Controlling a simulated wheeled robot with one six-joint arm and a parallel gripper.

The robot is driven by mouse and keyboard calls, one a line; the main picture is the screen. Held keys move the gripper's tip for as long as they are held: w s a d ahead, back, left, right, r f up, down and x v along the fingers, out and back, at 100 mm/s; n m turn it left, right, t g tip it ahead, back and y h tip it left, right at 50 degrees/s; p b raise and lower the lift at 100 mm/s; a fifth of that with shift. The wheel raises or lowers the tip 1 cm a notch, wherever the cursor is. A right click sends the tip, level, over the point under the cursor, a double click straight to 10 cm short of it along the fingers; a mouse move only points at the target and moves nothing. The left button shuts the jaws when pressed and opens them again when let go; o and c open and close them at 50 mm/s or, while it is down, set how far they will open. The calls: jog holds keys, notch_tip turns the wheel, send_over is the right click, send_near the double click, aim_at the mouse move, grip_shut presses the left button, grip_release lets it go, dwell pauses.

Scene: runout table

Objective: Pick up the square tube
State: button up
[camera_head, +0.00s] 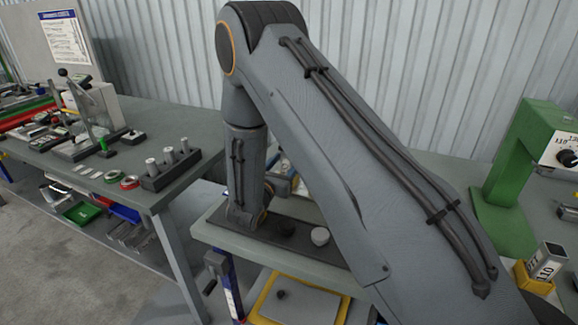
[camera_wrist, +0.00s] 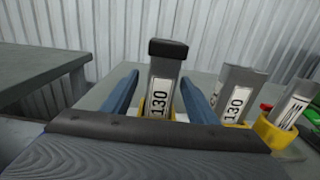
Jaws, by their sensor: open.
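In the wrist view, a grey square tube (camera_wrist: 163,70) with a dark cap and a white label reading 130 stands upright in a yellow holder (camera_wrist: 148,112). My gripper (camera_wrist: 160,78) is open, with one blue finger on each side of this tube in the picture. I cannot tell whether the tube is fully between the fingers or beyond them. A second grey tube (camera_wrist: 238,88), also marked 130 and without a dark cap, stands to the right. A third labelled tube (camera_wrist: 292,103) leans in a yellow holder at far right. In the head view my arm hides the gripper.
In the head view, a labelled tube (camera_head: 547,262) stands in a yellow holder at right, near a green machine (camera_head: 508,165). A grey bench (camera_head: 190,118) with tools and small parts stands at left.

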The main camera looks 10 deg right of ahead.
jog(key=p+x, duration=0.2)
jog(key=x, duration=0.2)
jog(key=shift+s+d, duration=0.1)
jog(key=shift+w+d+f+p, duration=0.1)
jog(key=shift+w+d+p, duration=0.25)
jog(key=shift+w, duration=0.2)
jog(key=c, duration=1.2)
